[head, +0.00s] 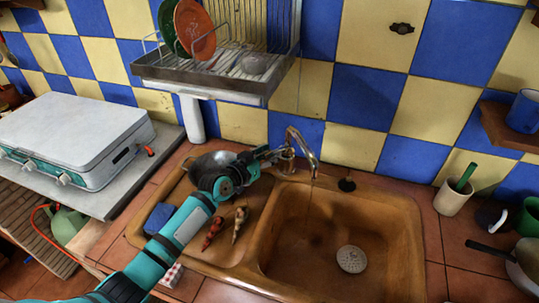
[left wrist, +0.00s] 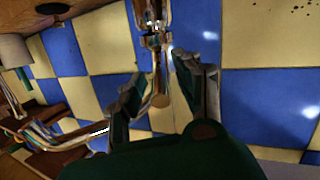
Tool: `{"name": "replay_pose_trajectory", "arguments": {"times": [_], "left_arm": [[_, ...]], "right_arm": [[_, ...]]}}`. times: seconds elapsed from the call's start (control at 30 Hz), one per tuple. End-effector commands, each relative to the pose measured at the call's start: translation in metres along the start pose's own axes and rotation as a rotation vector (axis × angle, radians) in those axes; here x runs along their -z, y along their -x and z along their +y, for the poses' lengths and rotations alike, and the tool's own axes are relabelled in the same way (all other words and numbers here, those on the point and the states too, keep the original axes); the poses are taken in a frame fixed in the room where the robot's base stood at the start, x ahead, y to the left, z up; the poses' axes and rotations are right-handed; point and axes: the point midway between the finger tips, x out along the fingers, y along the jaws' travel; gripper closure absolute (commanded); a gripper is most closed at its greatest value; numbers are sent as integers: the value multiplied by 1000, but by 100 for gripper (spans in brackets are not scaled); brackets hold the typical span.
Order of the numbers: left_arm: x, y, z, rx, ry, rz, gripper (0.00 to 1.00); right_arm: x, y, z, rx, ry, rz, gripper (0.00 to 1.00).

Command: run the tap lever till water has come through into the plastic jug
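The metal tap (head: 303,143) stands at the back rim of the brown sink (head: 412,235), its curved spout over the basin. My left gripper (head: 272,154) is at the tap's left side. In the left wrist view its two fingers (left wrist: 160,98) are apart, one either side of a brassy, rounded part of the tap (left wrist: 160,88), probably the lever. I cannot tell whether either finger touches it. A faint line hangs below the spout; I cannot tell if it is water. I cannot make out a plastic jug. My right gripper is out of view.
A dish rack (head: 215,78) with plates hangs above the drainboard. On the drainboard are a metal bowl (head: 205,165), a blue sponge (head: 158,217) and two small figures. A white stove (head: 75,135) stands left. A cream cup (head: 453,198) stands right. The basin holds a round pale strainer (head: 351,259).

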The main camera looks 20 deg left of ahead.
Motion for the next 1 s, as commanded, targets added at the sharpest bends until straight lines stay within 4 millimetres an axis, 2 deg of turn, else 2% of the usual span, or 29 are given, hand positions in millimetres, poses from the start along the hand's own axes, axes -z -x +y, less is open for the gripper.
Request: {"name": "replay_pose_trajectory", "arguments": {"times": [0.37,0.47,0.8,1.0], "left_arm": [[-2,6,0,-1,1,-4,62],[-2,19,0,0,-1,-4,62],[-2,90,-1,0,-2,-4,62],[-1,115,-1,0,-1,-2,62]], "right_arm": [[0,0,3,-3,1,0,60],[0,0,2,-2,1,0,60],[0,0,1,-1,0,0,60],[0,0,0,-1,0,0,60]]}}
